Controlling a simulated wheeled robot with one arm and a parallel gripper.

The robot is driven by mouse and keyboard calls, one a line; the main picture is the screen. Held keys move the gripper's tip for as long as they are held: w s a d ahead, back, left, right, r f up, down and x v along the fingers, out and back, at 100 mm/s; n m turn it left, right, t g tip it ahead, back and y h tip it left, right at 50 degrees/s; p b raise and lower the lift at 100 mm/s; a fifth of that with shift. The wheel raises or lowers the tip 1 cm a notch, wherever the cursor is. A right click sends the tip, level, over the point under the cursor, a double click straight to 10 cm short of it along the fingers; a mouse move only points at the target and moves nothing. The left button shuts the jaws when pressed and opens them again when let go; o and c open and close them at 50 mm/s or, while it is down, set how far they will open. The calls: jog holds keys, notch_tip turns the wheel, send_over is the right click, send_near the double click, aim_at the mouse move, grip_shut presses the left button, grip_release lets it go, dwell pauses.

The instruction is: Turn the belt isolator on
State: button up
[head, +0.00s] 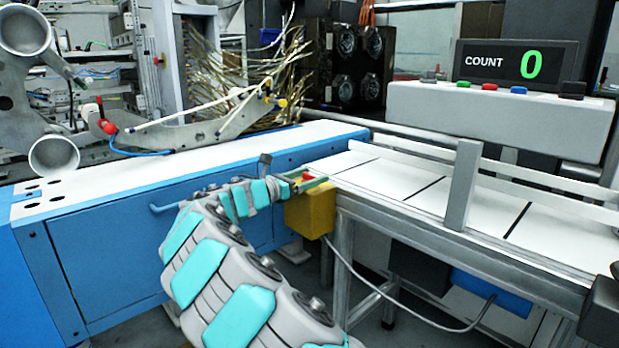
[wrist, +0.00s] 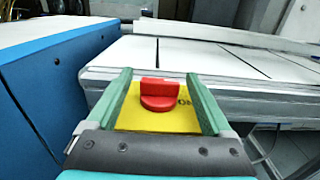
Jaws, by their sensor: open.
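The belt isolator is a yellow box (head: 311,212) on the near left end of the conveyor frame, with a cable running from it. Its red rotary knob (wrist: 158,94) sits on the yellow top face in the wrist view, with its raised grip lying crosswise. Lettering to the right of the knob is partly covered. My gripper (wrist: 160,80) is open, its green fingers on either side of the knob with a gap on both sides. In the head view my gripper (head: 306,184) is at the top of the box, and the knob is mostly hidden.
The white conveyor belt (head: 400,188) runs off to the right, with a grey upright post (head: 462,185) at its near edge. A blue cabinet (head: 130,240) stands close on the left. A control box (head: 500,115) with coloured buttons and a counter display (head: 515,64) reading 0 stands behind.

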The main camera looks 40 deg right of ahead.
jog(key=a, duration=0.7)
jog(key=shift+s+a+b, duration=0.25)
jog(key=shift+a+b, duration=0.05)
jog(key=shift+a, duration=0.1)
